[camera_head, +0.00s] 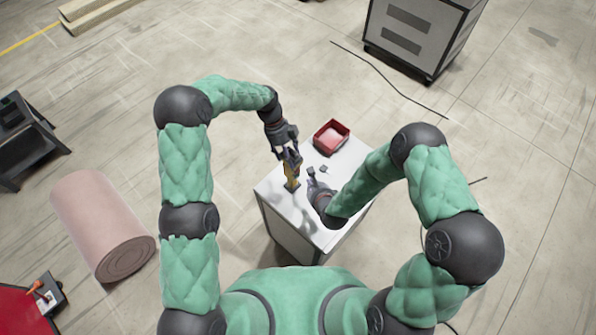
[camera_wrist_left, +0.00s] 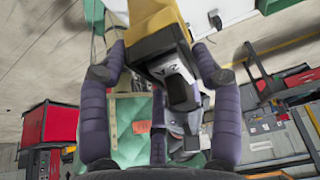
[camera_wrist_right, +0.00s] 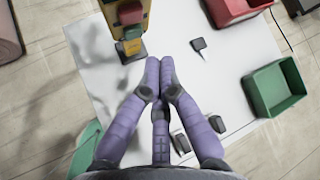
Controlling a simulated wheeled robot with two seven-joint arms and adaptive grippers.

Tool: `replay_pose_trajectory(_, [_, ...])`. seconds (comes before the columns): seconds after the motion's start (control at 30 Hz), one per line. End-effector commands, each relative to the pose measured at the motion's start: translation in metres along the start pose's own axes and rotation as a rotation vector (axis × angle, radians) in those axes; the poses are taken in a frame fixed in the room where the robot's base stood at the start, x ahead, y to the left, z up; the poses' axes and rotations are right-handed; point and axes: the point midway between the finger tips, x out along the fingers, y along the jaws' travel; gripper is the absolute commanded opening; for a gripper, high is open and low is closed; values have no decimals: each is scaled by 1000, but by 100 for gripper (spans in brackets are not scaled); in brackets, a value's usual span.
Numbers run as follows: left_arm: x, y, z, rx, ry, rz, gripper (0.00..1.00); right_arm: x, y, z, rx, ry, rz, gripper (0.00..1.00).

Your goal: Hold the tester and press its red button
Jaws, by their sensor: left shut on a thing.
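The tester (camera_head: 291,180) is a yellow and black device on the white table top. It shows close up in the left wrist view (camera_wrist_left: 158,42) and at the top of the right wrist view (camera_wrist_right: 131,48). My left gripper (camera_head: 291,157) is shut around its upper part, with a finger on each side in the left wrist view. A small red patch (camera_wrist_right: 130,15) shows on the tester; I cannot tell if it is the button. My right gripper (camera_wrist_right: 160,62) has its fingertips together, empty, apart from the tester and just right of it in the head view (camera_head: 311,174).
A red bin (camera_head: 331,137) stands at the table's far edge. A green bin (camera_wrist_right: 275,88) shows at the right in the right wrist view. Small dark blocks (camera_wrist_right: 198,44) lie on the white table (camera_head: 283,207) near my right gripper. A pink roll (camera_head: 100,225) lies on the floor.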

Motion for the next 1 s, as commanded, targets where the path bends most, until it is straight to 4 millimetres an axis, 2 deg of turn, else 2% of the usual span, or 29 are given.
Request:
replay_pose_trajectory(0.33, [3, 2, -1, 0, 3, 6, 5, 19, 0, 19, -1, 0, 0, 0])
replay_pose_trajectory(1.0, [3, 2, 0, 0, 3, 6, 5, 21, 0, 21, 0, 1, 0, 0])
